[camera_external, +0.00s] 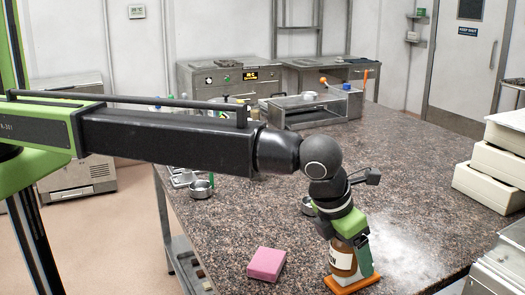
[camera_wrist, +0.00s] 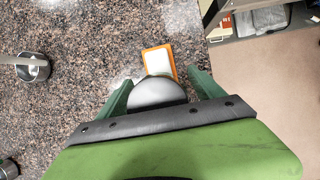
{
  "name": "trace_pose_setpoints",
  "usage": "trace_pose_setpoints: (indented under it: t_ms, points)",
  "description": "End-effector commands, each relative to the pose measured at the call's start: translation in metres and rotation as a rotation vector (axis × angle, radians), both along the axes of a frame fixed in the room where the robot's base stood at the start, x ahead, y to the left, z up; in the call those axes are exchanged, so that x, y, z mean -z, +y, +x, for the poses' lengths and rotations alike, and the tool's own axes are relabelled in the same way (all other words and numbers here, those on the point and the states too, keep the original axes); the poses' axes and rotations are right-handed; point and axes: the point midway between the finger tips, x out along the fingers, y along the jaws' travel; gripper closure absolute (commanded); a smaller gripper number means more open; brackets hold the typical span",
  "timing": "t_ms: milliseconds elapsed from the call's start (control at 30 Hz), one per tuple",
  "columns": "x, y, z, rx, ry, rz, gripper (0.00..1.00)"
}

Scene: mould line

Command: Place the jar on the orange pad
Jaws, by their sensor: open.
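The jar (camera_external: 343,262) is brown with a white label and stands upright, its base over the orange pad (camera_external: 340,287), and it appears to rest on it. In the wrist view, the jar's grey-white round top (camera_wrist: 157,92) sits between my fingers, and the orange pad (camera_wrist: 147,58) shows beyond it with a pale middle. My gripper (camera_external: 350,240) is open around the upper part of the jar. In the wrist view, my gripper (camera_wrist: 160,92) has a finger on each side of the top, with small gaps visible. The jar's lower part is hidden there.
A pink block (camera_external: 267,264) lies left of the pad on the speckled counter (camera_external: 240,215). Metal cups (camera_external: 201,189) stand further left. Stacked cream boxes (camera_external: 490,178) are at right. A metal fixture (camera_external: 312,108) stands at the back. The counter's middle is mostly clear.

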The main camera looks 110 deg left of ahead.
Motion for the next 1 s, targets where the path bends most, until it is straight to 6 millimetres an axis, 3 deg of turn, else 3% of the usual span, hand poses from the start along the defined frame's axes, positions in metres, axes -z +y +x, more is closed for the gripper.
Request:
trace_pose_setpoints:
  t_ms: [267, 633, 900, 1000]
  points:
    - [-0.030, -0.006, -0.006, 0.001, 0.000, 0.000, 0.23]
    - [-0.106, -0.028, -0.028, 0.001, 0.000, 0.000, 0.23]
    - [-0.114, -0.033, -0.034, -0.004, -0.001, -0.001, 0.23]
    - [-0.112, -0.034, -0.053, -0.094, -0.014, -0.038, 0.23]
